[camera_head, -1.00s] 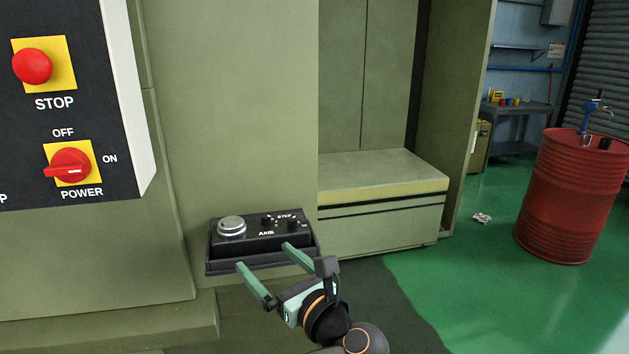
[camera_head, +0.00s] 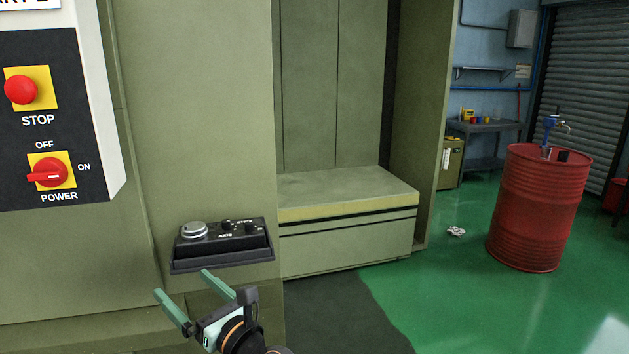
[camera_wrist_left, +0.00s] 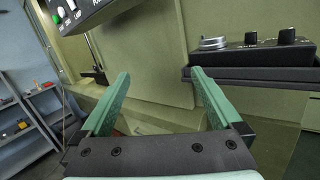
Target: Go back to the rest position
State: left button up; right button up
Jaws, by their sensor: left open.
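My left gripper (camera_head: 196,298) is at the bottom of the head view, its two green fingers spread apart with nothing between them. It is just below and in front of a small black control box (camera_head: 222,244) with a silver dial and small black knobs, and does not appear to touch it. In the left wrist view the open fingers (camera_wrist_left: 158,100) point toward the green machine, and the control box (camera_wrist_left: 255,60) sits to their upper right. My right gripper is not in view.
A panel (camera_head: 50,110) with a red STOP button and POWER switch hangs at the left. The green machine (camera_head: 200,110) fills the middle. A red barrel (camera_head: 538,205) and a grey workbench (camera_head: 487,128) stand at the right. Open green floor lies before them.

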pick_arm(q)
jog(key=s+a+r+g+y, duration=0.2)
jog(key=a+y, duration=0.2)
jog(key=a, duration=1.1)
jog(key=s+d+f+n+h, duration=0.15)
jog(key=f+h, duration=0.25)
jog(key=f, duration=0.6)
jog(key=s+d+f+n+h, duration=0.1)
jog(key=s+f+n+h, duration=0.3)
jog(key=f, duration=0.6)
jog(key=s+d+f+m+h, duration=0.1)
jog(key=f+h, duration=0.4)
jog(key=f, duration=0.5)
jog(key=s+d+f+n+g+h, duration=0.1)
jog(key=s+d+f+n+h, duration=0.3)
jog(key=s+n, duration=0.4)
jog(key=s+d+f+n+g+h, duration=0.1)
jog(key=s+f+n+h, duration=0.35)
jog(key=s+n, duration=0.4)
jog(key=s+d+r+n+t+p, duration=0.1)
jog(key=d+n, duration=0.3)
jog(key=d, duration=0.7)
jog(key=shift+s+d+r+p, duration=0.25)
jog(key=shift+s+d+p, duration=0.1)
jog(key=shift+s, duration=0.1)
